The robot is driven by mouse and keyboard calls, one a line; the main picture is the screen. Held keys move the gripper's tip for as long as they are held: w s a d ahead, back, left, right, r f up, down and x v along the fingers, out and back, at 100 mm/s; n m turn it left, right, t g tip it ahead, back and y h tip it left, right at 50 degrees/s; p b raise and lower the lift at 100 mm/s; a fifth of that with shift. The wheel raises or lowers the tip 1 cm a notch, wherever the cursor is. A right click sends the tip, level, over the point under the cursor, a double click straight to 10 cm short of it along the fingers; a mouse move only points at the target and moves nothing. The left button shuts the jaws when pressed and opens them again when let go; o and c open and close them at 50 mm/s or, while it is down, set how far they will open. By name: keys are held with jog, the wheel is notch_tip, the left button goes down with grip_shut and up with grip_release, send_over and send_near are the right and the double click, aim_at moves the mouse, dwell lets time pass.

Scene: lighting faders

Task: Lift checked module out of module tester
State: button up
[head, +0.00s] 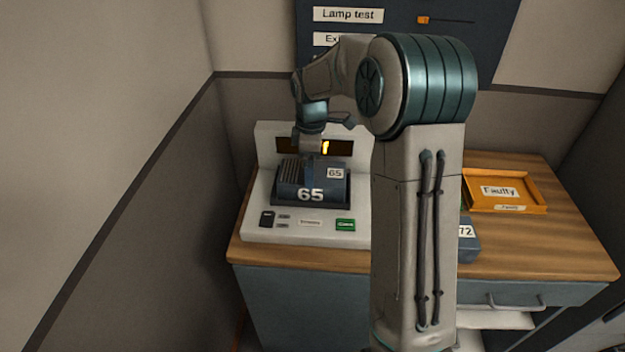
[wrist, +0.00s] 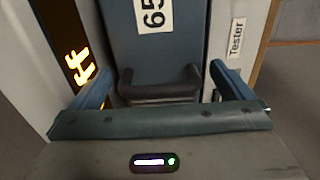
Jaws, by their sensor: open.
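The module marked 65 (head: 335,187) sits in the cradle of the white module tester (head: 257,222) on the wooden counter. In the wrist view the dark blue module (wrist: 155,50) shows its 65 label and a dark handle (wrist: 160,85). My gripper (wrist: 160,90) is open, with one finger on each side of the handle and a visible gap to it. In the head view my gripper (head: 310,160) is over the module, partly in front of the tester's lit display (head: 338,147). The display's text is partly hidden in the head view.
An orange tray labelled Faulty (head: 505,207) lies on the counter (head: 570,245) at the right. Another module marked 72 (head: 467,240) stands partly behind my arm. A dark wall panel (head: 480,50) with a Lamp test label is behind. Walls close off the left side.

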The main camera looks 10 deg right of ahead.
jog(key=shift+d+f, duration=0.1)
jog(key=shift+f, duration=1.45)
jog(key=c, duration=1.2)
jog(key=shift+r, duration=0.1)
jog(key=c, duration=0.4)
jog(key=shift+o, duration=0.2)
jog(key=shift+r, duration=0.1)
